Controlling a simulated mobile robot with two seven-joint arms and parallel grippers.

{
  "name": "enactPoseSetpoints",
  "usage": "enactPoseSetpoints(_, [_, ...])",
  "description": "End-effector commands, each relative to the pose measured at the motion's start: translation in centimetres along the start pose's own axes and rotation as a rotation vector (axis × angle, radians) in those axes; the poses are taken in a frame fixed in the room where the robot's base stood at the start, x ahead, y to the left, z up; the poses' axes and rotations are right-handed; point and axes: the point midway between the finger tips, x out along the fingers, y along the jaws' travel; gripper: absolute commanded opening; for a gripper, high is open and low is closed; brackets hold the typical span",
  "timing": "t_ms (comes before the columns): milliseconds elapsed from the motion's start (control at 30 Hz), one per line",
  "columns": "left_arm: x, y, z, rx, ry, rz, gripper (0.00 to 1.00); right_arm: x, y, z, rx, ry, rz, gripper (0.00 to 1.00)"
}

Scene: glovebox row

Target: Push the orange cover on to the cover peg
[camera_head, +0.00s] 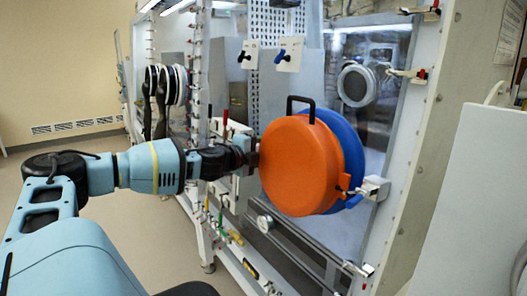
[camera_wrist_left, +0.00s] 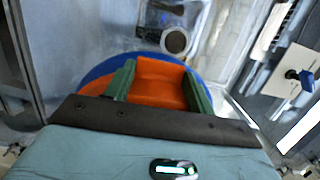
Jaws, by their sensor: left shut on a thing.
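The orange cover (camera_head: 298,168) is a large round disc with a black handle (camera_head: 299,103) on top. It stands upright at the glovebox front, overlapping a blue round cover (camera_head: 352,150) behind it. My left gripper (camera_head: 255,152) is at the cover's left edge and is shut on it. In the left wrist view, orange material (camera_wrist_left: 158,82) lies between the green fingers of my gripper (camera_wrist_left: 160,88). A white block with a small dark fitting (camera_head: 374,187) is beside the cover's right edge; I cannot tell if it is the cover peg. My right gripper is out of view.
A round grey port (camera_head: 357,85) is on the glass panel above right. White plates with a black knob (camera_head: 248,54) and a blue knob (camera_head: 287,54) hang above left. A metal rail (camera_head: 300,238) runs below. Open floor (camera_head: 150,235) lies left.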

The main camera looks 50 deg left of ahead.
Motion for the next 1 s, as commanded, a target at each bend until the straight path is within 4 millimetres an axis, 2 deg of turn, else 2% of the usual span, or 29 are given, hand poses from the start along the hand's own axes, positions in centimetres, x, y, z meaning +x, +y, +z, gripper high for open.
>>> enactPoseSetpoints(67, [-0.2, -0.5, 0.0, -0.004, 0.000, -0.008, 0.22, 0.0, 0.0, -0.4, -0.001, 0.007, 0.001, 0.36])
enactPoseSetpoints(633, [-1.2, -0.5, 0.1, -0.007, 0.001, -0.009, 0.22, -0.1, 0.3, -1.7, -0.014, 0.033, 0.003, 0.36])
enactPoseSetpoints(1000, [-1.9, -0.3, 0.2, 0.001, 0.003, -0.005, 0.22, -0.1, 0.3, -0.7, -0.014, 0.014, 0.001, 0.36])
